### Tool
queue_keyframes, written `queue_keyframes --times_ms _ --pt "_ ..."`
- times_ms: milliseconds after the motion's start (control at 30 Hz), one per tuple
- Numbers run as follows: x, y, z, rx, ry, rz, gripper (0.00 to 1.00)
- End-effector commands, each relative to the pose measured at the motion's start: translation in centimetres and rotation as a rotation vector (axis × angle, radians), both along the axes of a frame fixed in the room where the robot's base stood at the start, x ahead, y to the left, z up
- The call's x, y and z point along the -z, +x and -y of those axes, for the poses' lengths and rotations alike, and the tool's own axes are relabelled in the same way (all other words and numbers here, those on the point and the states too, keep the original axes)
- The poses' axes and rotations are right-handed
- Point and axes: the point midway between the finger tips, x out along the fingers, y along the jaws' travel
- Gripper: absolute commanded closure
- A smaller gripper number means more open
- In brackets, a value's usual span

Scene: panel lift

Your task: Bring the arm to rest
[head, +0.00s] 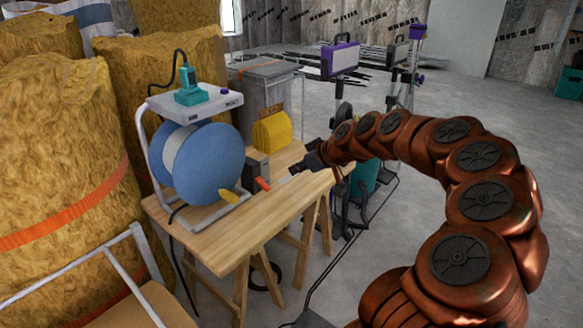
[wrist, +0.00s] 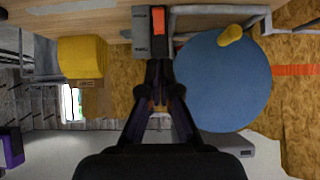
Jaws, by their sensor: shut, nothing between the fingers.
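My copper-coloured arm reaches from the lower right over to the wooden trestle table. My gripper (head: 292,172) is at the table's right side, just right of a small grey box (head: 257,165) with an orange lever (head: 262,184). In the wrist view, which appears upside down, my gripper (wrist: 158,78) has its fingertips together with nothing between them. The grey box (wrist: 152,45) with its orange lever (wrist: 158,20) lies straight ahead of the fingertips. I cannot tell whether they touch it.
Wrapped insulation bales (head: 60,150) crowd the left. A purple work light (head: 340,58) stands behind the arm. Open concrete floor (head: 460,105) lies to the right.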

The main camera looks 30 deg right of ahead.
Motion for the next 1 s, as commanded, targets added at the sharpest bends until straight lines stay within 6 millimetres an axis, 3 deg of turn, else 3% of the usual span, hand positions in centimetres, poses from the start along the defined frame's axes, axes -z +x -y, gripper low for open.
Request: queue_keyframes --times_ms 533,633,767,1000 --pt "-0.1 -0.1 0.0 0.001 -0.001 0.0 1.0" --pt "-0.9 -0.2 -0.7 -0.01 0.001 -0.006 1.0" --pt "-4.0 -1.1 -4.2 -0.053 0.012 -0.041 1.0" --pt "-11.2 -6.6 -14.6 -0.163 0.024 -0.206 1.0"
